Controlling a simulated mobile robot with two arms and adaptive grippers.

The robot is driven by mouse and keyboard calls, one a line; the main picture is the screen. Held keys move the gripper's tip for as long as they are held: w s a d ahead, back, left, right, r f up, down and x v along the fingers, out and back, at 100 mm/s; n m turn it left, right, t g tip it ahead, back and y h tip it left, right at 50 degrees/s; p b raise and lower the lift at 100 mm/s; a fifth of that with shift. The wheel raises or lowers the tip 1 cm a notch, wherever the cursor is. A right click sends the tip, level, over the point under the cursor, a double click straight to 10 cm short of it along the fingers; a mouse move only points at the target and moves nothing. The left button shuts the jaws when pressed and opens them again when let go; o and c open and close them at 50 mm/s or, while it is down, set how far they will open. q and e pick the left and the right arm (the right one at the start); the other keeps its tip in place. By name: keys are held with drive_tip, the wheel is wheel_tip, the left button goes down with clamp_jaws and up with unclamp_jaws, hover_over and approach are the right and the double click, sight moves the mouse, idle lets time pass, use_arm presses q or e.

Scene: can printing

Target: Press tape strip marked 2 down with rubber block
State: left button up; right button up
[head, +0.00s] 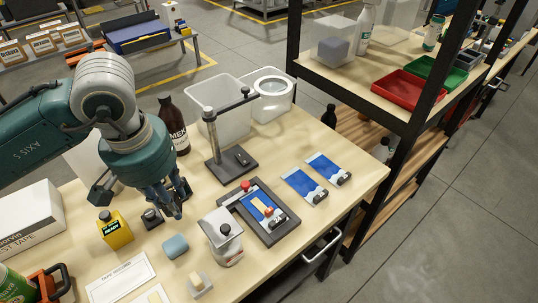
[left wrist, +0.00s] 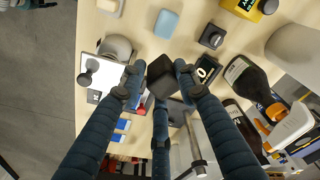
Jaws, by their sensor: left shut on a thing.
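My left gripper (head: 168,201) is above the table, left of the dark frame (head: 237,214). In the left wrist view its fingers (left wrist: 157,88) are shut on a black block (left wrist: 160,76), which looks like the rubber block. In the head view the fingers mostly hide this block. I cannot read a 2 on any tape strip. In the left wrist view the fingers cover most of the frame. My right gripper is not in view.
A dark stand (head: 230,165) is behind the frame. Two blue printed sheets (head: 303,185) lie right.

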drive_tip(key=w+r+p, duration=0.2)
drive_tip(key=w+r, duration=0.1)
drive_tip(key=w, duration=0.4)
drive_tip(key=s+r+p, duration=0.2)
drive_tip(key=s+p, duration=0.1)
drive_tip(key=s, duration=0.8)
use_arm(q)
drive_tip(key=shift+m, duration=0.8)
drive_tip(key=w+d+f, duration=0.2)
drive_tip(key=w+d, duration=0.1)
drive_tip(key=d, duration=0.2)
drive_tip(key=w+d+f, duration=0.2)
drive_tip(key=w+d, duration=0.1)
drive_tip(key=d, duration=0.3)
drive_tip(key=w+d+f, duration=0.3)
drive_tip(key=d, duration=0.3)
drive_tip(key=shift+d+b, duration=0.1)
drive_tip(key=shift+b, duration=0.2)
wheel_tip(320, 180, down, 3)
drive_tip(key=shift+w+d+f+b, duration=0.1)
drive_tip(key=shift+w+d+b, duration=0.05)
drive_tip(key=shift+b, duration=0.15)
drive_tip(key=shift+f, duration=0.25)
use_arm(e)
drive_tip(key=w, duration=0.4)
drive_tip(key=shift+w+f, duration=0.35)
